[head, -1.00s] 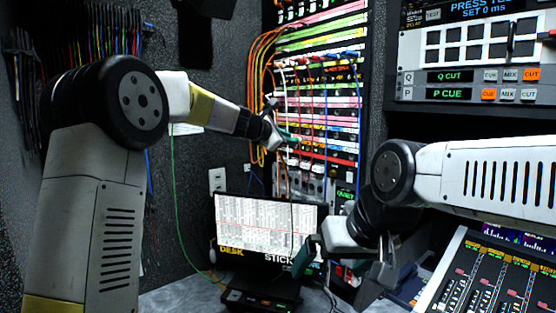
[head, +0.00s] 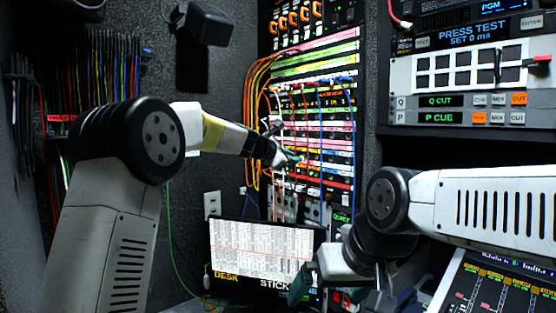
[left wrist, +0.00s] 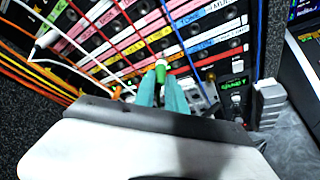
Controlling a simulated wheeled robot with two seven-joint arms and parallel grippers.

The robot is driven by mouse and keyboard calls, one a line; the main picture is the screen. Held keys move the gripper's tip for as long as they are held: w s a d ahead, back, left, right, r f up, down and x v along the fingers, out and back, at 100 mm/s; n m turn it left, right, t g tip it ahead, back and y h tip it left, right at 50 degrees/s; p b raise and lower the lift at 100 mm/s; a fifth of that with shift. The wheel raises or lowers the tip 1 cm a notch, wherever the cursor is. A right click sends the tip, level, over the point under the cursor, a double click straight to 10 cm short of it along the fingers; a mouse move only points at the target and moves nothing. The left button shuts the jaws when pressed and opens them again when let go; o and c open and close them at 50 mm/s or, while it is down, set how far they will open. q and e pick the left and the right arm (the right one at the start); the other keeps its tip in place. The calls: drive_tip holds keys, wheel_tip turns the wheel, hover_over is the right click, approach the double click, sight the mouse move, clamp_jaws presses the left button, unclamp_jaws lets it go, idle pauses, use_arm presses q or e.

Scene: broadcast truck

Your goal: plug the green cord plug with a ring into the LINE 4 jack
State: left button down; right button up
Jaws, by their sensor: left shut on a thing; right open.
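My left gripper (head: 294,158) is in front of the patch panel (head: 315,128), its teal fingers shut on the green plug (left wrist: 160,73). In the left wrist view the fingers (left wrist: 160,92) pinch the plug, and its pale tip points toward the rows of jacks below the yellow and red label strips. I cannot tell whether the tip touches the panel. The LINE 4 label is too small to read, and a ring on the plug is not clear. The green cord (head: 171,230) hangs behind my left arm. My right gripper (head: 343,288) is open and low, before the monitor.
Orange, white, red and blue patch cords (head: 322,135) cross the panel near my left gripper. A monitor (head: 262,250) stands below the panel. A switcher panel (head: 470,80) and a mixing console (head: 505,285) are at the right. Spare cords (head: 95,75) hang on the left wall.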

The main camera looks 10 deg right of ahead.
use_arm(q)
drive_tip(key=shift+w+d, duration=0.6)
drive_tip(key=shift+d, duration=0.3)
drive_tip(key=shift+w+d, duration=0.35)
drive_tip(key=shift+d, duration=0.15)
idle(1.0)
drive_tip(key=shift+w+d, duration=0.15)
drive_tip(key=shift+d, duration=0.15)
drive_tip(key=shift+w+d, duration=0.65)
drive_tip(key=shift+d, duration=0.25)
drive_tip(key=c, duration=1.3)
unclamp_jaws()
approach(302, 157)
drive_tip(key=shift+w+d, duration=0.7)
drive_tip(key=shift+d, duration=0.35)
